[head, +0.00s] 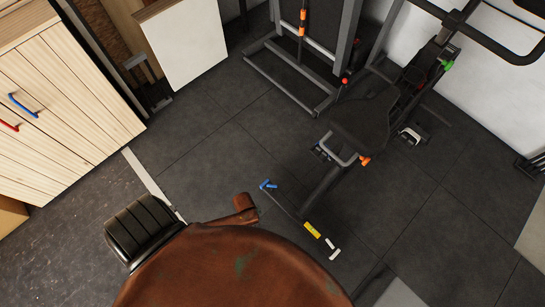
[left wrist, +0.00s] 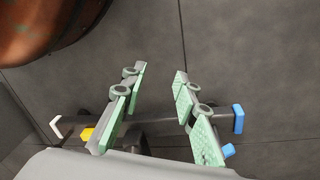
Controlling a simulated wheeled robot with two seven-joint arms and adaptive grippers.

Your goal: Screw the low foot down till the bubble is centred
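My left gripper (left wrist: 159,78) shows in the left wrist view. My right gripper is not in view, and no gripper shows in the head view.
A rounded brown, worn object (head: 235,265) fills the bottom of the head view; a similar brown surface (left wrist: 35,25) shows upper left in the wrist view. Exercise machines (head: 375,115) stand upper right, a wooden cabinet (head: 60,105) left. Dark tiled floor (head: 225,145) lies clear between.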

